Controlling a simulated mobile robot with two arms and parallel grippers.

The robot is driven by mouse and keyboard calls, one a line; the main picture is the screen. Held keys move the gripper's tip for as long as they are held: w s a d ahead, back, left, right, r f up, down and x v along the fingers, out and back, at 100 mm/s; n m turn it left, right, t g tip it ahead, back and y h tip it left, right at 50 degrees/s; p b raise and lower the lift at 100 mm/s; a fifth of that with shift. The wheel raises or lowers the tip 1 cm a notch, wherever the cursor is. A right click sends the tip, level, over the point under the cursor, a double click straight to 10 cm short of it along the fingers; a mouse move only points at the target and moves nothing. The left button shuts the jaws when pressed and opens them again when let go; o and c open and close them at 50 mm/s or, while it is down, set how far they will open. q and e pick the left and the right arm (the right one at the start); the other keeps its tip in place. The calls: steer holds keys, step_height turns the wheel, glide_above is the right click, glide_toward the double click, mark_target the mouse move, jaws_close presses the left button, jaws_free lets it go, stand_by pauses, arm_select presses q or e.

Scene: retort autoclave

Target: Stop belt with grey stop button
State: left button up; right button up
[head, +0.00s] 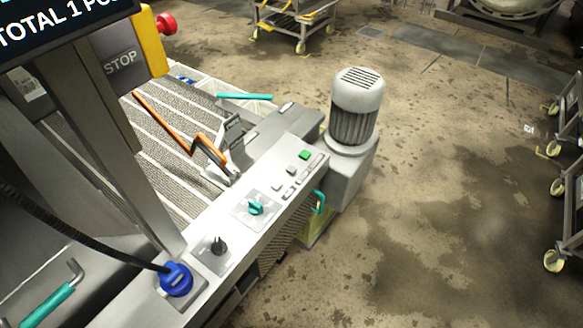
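The control panel (262,226) runs diagonally along the near edge of the belt machine. Near its far end is a green button (304,155), with a grey button (292,169) just nearer along the panel. A smaller pale button (277,187) sits nearer still. Their labels are too small to read. The belt (95,155) is a ribbed grey surface at the left; one frame does not show whether it is running. Neither of my grippers is in view, and nothing touches the buttons.
A teal knob (255,208), black knob (218,246) and blue plug (176,279) line the panel. A STOP sign (121,62) and red mushroom button (166,24) stand at upper left. A grey motor (356,108) stands beyond the buttons. Floor right is clear up to the carts.

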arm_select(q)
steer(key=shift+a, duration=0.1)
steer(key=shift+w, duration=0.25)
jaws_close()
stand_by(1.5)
